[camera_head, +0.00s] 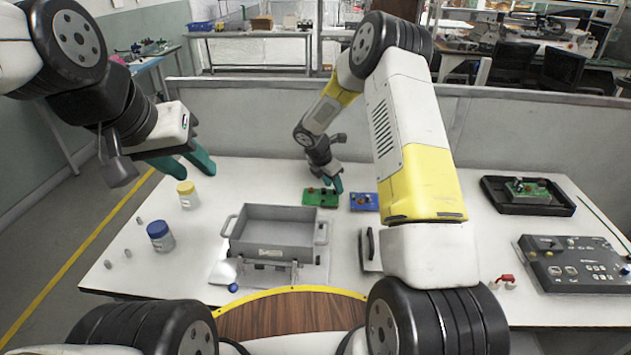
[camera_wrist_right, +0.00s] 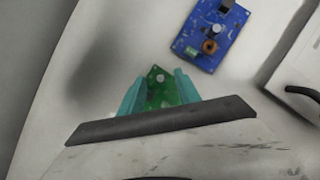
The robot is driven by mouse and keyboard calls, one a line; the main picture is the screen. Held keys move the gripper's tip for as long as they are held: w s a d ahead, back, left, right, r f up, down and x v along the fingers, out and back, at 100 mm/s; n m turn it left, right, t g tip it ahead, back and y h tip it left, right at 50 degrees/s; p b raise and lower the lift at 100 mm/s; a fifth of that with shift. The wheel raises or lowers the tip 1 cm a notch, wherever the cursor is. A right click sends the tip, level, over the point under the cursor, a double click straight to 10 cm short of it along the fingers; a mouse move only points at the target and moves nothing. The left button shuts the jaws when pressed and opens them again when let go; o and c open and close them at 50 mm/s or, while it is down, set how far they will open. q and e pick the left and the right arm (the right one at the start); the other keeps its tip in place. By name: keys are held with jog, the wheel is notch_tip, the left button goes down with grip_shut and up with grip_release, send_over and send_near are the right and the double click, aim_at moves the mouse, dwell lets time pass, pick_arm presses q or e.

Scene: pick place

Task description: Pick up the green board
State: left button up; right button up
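A green board (camera_head: 320,197) lies on the white table behind the grey metal box, left of a blue board (camera_head: 363,201). My right gripper (camera_head: 331,184) reaches down over the green board from behind. In the right wrist view, the green board (camera_wrist_right: 162,92) shows between the teal fingers of my right gripper (camera_wrist_right: 160,83), which are apart on either side of it. Whether they touch its edges is not clear; its near part is hidden by the gripper. My left gripper (camera_head: 183,166) is open and empty, raised above the table's left side.
A grey metal box (camera_head: 278,236) stands mid-table. A yellow-lidded jar (camera_head: 187,195) and a blue-lidded jar (camera_head: 160,237) stand left. A black tray (camera_head: 545,205) holding another green board (camera_head: 527,190) and a control panel (camera_head: 575,268) are right. A low partition runs behind.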

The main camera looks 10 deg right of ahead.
jog(key=shift+x, duration=0.8)
grip_shut()
jog(key=shift+r, duration=0.1)
